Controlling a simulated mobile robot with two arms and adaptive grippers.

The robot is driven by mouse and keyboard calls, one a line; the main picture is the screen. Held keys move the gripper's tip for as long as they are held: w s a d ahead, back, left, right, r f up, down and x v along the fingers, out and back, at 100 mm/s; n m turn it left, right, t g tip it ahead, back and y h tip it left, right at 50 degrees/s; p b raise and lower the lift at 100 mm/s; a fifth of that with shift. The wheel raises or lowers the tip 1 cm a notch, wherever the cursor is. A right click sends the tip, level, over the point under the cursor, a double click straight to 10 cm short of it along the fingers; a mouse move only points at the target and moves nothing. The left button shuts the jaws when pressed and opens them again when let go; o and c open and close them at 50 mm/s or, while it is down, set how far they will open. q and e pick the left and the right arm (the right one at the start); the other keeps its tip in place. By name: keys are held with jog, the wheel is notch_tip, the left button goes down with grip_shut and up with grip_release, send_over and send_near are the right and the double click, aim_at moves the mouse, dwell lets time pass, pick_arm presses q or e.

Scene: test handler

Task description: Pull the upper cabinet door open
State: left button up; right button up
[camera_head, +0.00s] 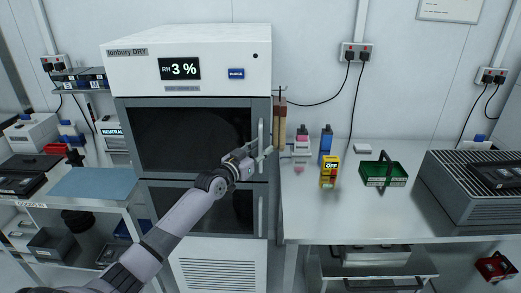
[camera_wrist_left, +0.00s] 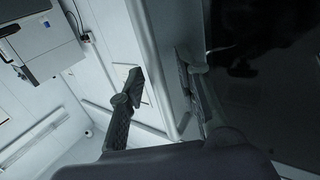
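The upper cabinet door (camera_head: 190,137) is a dark glass panel in a grey frame, below the white "RH 3 %" display housing. It looks closed. Its pale vertical handle (camera_head: 261,132) is on the right side of the frame. My left gripper (camera_head: 261,155) is at the lower part of this handle. In the left wrist view, the two fingers of my left gripper (camera_wrist_left: 163,88) stand apart. The dark door glass (camera_wrist_left: 262,85) fills the right of that view. I cannot tell whether the fingers touch the handle. My right gripper is not in view.
A lower cabinet door (camera_head: 205,210) is partly behind my left arm. To the right, a metal bench (camera_head: 350,212) bears bottles, a yellow box (camera_head: 329,170), a green basket (camera_head: 384,174) and a grey finned unit (camera_head: 470,195). A shelf with a blue mat (camera_head: 95,183) stands left.

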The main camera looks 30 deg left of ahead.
pick_arm(q)
jog(key=shift+c, duration=0.2)
grip_shut()
dwell(0.6)
